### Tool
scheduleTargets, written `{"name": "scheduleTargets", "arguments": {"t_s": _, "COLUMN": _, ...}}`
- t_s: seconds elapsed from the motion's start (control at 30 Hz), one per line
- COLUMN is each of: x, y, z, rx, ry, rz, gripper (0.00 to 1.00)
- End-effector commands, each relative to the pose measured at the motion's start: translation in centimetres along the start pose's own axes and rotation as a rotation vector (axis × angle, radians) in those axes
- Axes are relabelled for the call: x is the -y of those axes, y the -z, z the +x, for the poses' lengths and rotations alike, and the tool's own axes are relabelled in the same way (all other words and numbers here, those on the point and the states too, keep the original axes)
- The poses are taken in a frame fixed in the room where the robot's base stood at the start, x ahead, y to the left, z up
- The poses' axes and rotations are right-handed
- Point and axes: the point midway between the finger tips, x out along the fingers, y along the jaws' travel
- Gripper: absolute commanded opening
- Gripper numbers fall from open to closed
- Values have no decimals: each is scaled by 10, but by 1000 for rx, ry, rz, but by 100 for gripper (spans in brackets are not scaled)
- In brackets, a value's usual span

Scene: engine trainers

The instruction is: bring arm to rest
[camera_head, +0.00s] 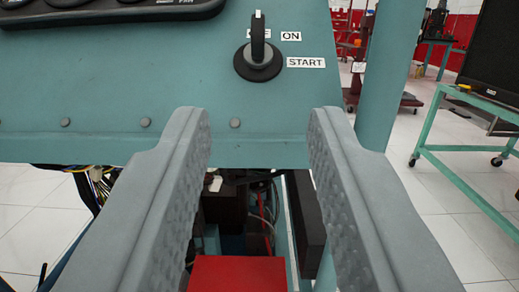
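My gripper (260,130) is open and empty, its two grey fingers wide apart in the lower half of the view. It faces the teal control panel (120,90) of an engine trainer. A key (257,35) stands upright in a round black ignition switch (258,65) on the panel, above the gap between the fingertips. Labels "ON" (291,36) and "START" (305,62) sit to its right. Another label left of the key is partly hidden. The fingers do not touch the key.
A red box-like part (238,274) and wiring lie below the panel. A teal post (390,70) stands at the right. Further right, a wheeled teal table (470,185) carries a black monitor (492,50). White tiled floor is open between them.

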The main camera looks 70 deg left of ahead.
Motion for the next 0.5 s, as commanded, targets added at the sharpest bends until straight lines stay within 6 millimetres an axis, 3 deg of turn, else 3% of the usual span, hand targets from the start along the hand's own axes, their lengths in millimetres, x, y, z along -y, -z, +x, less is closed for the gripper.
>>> {"name": "scheduleTargets", "arguments": {"t_s": 0.27, "x": 0, "y": 6, "z": 6, "rx": 4, "ry": -17, "rz": -21, "gripper": 33}}
{"name": "scheduleTargets", "arguments": {"t_s": 0.5, "x": 2, "y": 49, "z": 44, "rx": 22, "ry": -152, "rz": -159, "gripper": 33}}
